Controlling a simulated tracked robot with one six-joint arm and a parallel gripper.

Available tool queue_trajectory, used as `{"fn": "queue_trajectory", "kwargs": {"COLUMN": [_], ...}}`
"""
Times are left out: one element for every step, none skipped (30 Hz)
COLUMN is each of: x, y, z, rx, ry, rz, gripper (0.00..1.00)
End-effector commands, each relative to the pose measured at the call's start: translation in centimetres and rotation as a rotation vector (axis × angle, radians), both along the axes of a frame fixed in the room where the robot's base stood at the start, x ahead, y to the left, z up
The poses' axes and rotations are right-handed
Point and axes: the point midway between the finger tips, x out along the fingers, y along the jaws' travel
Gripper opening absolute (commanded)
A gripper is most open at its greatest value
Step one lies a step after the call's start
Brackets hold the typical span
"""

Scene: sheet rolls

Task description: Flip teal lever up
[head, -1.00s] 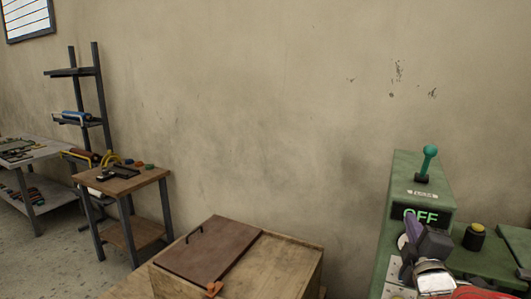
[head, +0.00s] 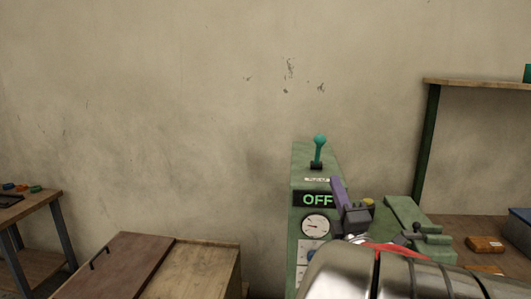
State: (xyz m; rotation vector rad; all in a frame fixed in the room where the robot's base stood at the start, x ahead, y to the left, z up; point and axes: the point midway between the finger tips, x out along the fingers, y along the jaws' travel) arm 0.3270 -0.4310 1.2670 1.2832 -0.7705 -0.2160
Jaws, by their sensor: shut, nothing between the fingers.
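The teal lever (head: 319,150) stands on top of a green machine cabinet (head: 298,215), its round knob up and tilted slightly to the right. A lit sign reading OFF (head: 317,200) is on the cabinet front, above a round dial (head: 316,226). My gripper (head: 338,184) is shut and empty, with purple fingers. In the picture it is just below and right of the lever's base, apart from the knob. My silver arm covers the lower right part of the machine.
A wooden box with a brown lid (head: 130,265) stands at the lower left. A small table (head: 35,205) is at the far left. A yellow-topped button (head: 368,202) and a green vise-like part (head: 415,228) are right of my gripper. A shelf (head: 470,83) stands on the right.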

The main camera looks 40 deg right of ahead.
Motion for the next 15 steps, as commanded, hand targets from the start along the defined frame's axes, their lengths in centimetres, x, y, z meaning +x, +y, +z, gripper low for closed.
{"fn": "queue_trajectory", "kwargs": {"x": [0.4,0.7,1.1,1.4,1.7,2.1,2.5,2.8,3.3,3.6,4.0,4.4,4.8,5.1,5.6], "y": [-0.3,-0.4,-0.7,-0.9,-1.1,-1.5,-1.8,-2.0,-2.3,-2.6,-2.9,-3.2,-3.5,-3.7,-4.0], "z": [0.2,0.4,0.6,0.7,0.9,1.1,1.3,1.5,1.7,1.9,2.1,2.4,2.5,2.7,3.0], "rx": [-0.001,-0.002,-0.002,0.0,-0.001,0.0,-0.001,0.0,-0.001,-0.001,0.0,0.0,0.001,0.0,0.0], "ry": [0.0,-0.001,-0.001,-0.001,-0.002,-0.001,-0.002,-0.001,0.0,-0.001,-0.001,-0.001,-0.002,-0.002,-0.002], "rz": [0.002,0.002,0.003,0.002,0.002,0.002,0.002,0.002,0.003,0.003,0.003,0.001,0.002,0.003,0.003], "gripper": [0.0,0.0,0.0,0.0,0.0,0.0,0.0,0.0,0.0,0.0,0.0,0.0,0.0,0.0,0.0]}}
